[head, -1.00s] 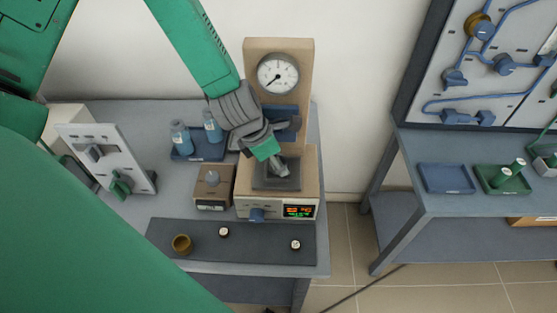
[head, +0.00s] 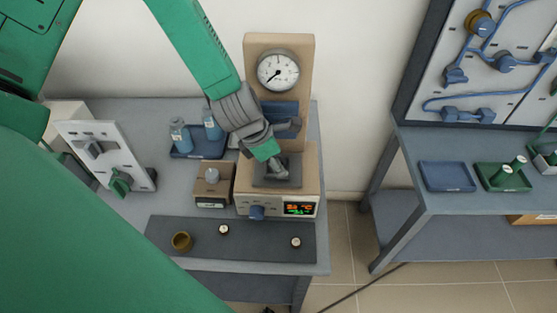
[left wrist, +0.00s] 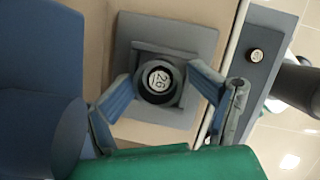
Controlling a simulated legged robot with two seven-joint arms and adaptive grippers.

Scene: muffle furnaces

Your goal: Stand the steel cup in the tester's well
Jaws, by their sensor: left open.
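The beige tester (head: 311,170) has a dial gauge on its column and a square grey plate (head: 262,183) on its base. In the left wrist view, a dark round steel cup (left wrist: 171,97) with a white disc marked with a number sits at the middle of the plate (left wrist: 190,38), where the well is. It looks upright; how deep it sits cannot be told. My left gripper (left wrist: 163,95) is open, its blue-grey fingers on either side of the cup. In the head view, my left gripper (head: 276,168) is over the plate and hides most of the cup. My right gripper is not seen.
A small beige box (head: 214,188) stands left of the tester. A dark mat (head: 265,245) in front bears a brass-coloured cup (head: 181,241) and two small white-topped pieces. Blue bottles (head: 180,136) stand in a tray behind. A white panel (head: 92,150) stands at left.

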